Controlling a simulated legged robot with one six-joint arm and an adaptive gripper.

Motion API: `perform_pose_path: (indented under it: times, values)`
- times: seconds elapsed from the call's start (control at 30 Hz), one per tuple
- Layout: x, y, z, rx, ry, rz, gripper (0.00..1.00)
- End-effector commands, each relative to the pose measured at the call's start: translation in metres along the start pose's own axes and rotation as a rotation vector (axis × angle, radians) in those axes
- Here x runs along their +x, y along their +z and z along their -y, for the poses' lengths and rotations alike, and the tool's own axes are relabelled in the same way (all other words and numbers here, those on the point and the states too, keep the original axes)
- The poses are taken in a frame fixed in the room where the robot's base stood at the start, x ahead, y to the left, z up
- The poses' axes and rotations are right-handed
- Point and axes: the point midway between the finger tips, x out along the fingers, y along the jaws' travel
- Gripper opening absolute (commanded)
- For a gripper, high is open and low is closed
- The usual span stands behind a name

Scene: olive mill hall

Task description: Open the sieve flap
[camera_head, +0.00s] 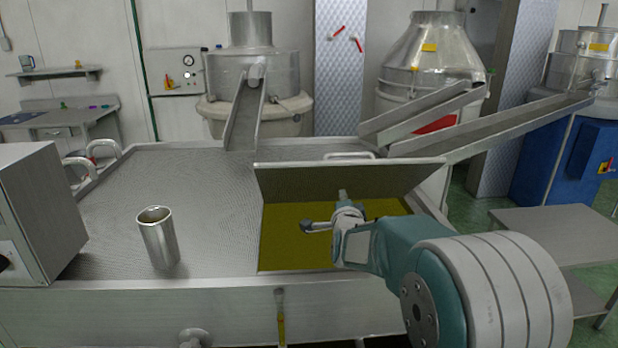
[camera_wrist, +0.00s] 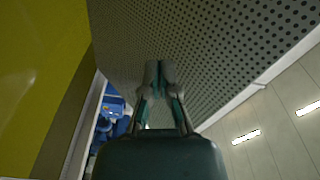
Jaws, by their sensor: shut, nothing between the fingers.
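The sieve flap (camera_head: 300,180) stands raised and tilted up along the back edge of a rectangular opening. Below it, yellow-green oil (camera_head: 290,225) shows in the opening. My gripper (camera_head: 342,197) is over the opening, in front of the flap's underside. In the wrist view the perforated flap (camera_wrist: 225,50) fills much of the picture, with the oil (camera_wrist: 35,60) at the left. There my gripper (camera_wrist: 159,68) has its two fingers together and empty, pointing at the flap. I cannot tell whether the fingertips touch it. My arm hides the right part of the opening.
A metal cup (camera_head: 158,240) stands on the perforated sieve top (camera_head: 190,180) left of the opening. A grey box (camera_head: 40,215) is at the far left. Metal chutes (camera_head: 470,125) come in from behind. A low side table (camera_head: 560,235) stands at the right.

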Motion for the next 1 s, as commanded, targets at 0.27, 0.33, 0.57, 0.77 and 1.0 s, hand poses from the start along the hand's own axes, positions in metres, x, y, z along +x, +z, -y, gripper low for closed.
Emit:
perform_pose_path:
  times: [0.27, 0.33, 0.57, 0.77, 1.0]
  values:
    - [-0.017, 0.025, -0.009, 0.084, -0.237, -0.048, 0.0]
    - [-0.025, 0.031, -0.01, 0.108, -0.301, -0.055, 0.0]
    - [-0.059, 0.051, -0.013, 0.196, -0.517, -0.05, 0.0]
    - [-0.092, 0.065, -0.016, 0.268, -0.681, -0.026, 0.0]
    - [-0.111, 0.069, -0.016, 0.308, -0.767, -0.01, 0.0]
